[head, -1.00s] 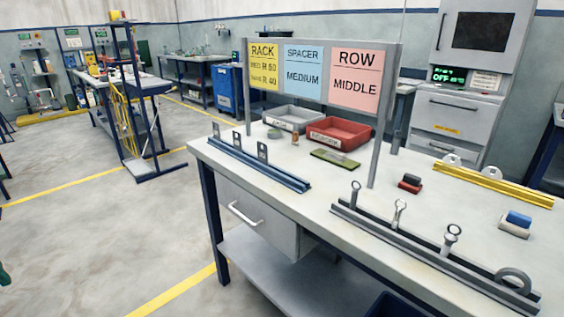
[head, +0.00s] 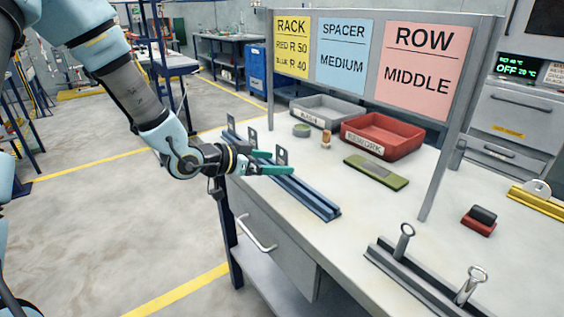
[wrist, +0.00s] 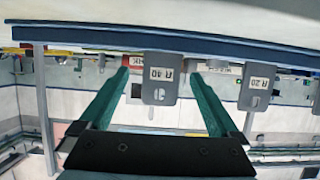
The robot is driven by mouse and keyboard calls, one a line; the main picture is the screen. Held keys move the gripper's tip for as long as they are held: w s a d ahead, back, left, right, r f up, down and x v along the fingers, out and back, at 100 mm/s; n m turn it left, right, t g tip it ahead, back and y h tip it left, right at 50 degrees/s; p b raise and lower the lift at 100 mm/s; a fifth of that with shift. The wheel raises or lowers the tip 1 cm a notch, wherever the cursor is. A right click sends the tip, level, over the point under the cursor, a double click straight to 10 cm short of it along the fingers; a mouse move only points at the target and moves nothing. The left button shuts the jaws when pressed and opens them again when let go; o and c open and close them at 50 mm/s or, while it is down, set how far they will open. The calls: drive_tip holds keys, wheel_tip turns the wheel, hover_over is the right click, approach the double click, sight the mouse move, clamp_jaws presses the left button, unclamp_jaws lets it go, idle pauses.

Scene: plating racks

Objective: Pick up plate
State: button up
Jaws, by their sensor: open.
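A blue rack rail (head: 315,198) lies along the table's left edge with three upright grey plates. The nearest plate (head: 281,155) stands by my gripper (head: 282,163); the others are the middle plate (head: 254,136) and the far plate (head: 231,122). In the wrist view, which is upside down, a plate marked R 40 (wrist: 160,82) lies between the green fingers of my gripper (wrist: 159,73), with gaps on both sides. A plate marked R 20 (wrist: 258,88) is to its right, outside the fingers. My gripper is open and holds nothing.
A sign (head: 342,62) reads rack red R 50, blue R 40, spacer medium, row middle. A red tray (head: 382,140), grey tray (head: 322,112) and green pad (head: 376,173) stand behind the rail. A dark rail with eyed pegs (head: 405,270) is at front right.

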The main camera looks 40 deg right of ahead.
sight(283, 164)
drive_tip(key=shift+w+f+p+x, duration=0.1)
drive_tip(key=shift+p+x, duration=0.45)
drive_tip(key=shift+x, duration=1.05)
drive_tip(key=shift+w+f+p+x, duration=0.1)
drive_tip(key=shift+p+x, duration=0.4)
drive_tip(key=shift+x, duration=1.1)
drive_tip(key=shift+c, duration=0.4)
clamp_jaws()
